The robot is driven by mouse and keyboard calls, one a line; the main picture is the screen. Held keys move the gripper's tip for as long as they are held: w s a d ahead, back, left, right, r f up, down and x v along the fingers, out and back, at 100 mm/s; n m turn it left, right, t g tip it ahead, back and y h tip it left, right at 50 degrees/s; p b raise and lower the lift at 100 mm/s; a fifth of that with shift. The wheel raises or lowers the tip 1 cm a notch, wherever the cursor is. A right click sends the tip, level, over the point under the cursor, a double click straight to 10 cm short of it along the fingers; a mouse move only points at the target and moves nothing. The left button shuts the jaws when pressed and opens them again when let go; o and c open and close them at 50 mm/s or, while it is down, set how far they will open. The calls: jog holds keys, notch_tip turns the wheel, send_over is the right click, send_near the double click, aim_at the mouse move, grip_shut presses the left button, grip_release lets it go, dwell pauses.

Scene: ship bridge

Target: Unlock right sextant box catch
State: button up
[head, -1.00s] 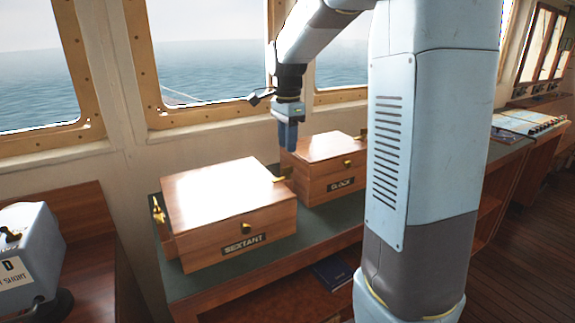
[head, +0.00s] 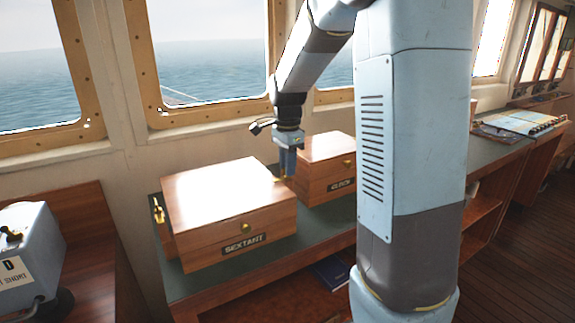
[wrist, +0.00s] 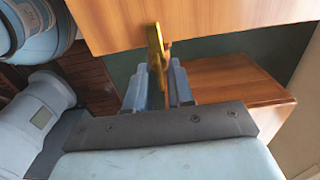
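The wooden sextant box (head: 225,200), labelled SEXTANT, stands closed on the green-topped counter. Its right catch (wrist: 156,50) is a brass lever on the box's side, seen close in the wrist view. My gripper (head: 287,177) points down beside the right side of the box, at the catch. In the wrist view my gripper's two fingers (wrist: 156,80) are apart, one on each side of the catch's lower part. I cannot tell whether either finger touches it. The left catch (head: 158,209) and the front brass knob (head: 246,228) also show.
The clock box (head: 325,180) stands close to the right of the sextant box, leaving a narrow gap where my gripper is. The green counter (head: 190,285) runs along below the windows. A blue book (head: 333,272) lies on the shelf beneath.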

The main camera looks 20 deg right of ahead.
grip_shut()
jog(key=shift+n, duration=0.4)
jog(key=n, duration=0.4)
jog(key=shift+r+n, duration=0.1)
jog(key=shift+n, duration=0.2)
jog(key=n, duration=0.4)
jog(key=shift+n, duration=0.3)
jog(key=n, duration=0.4)
jog(key=shift+n, duration=2.1)
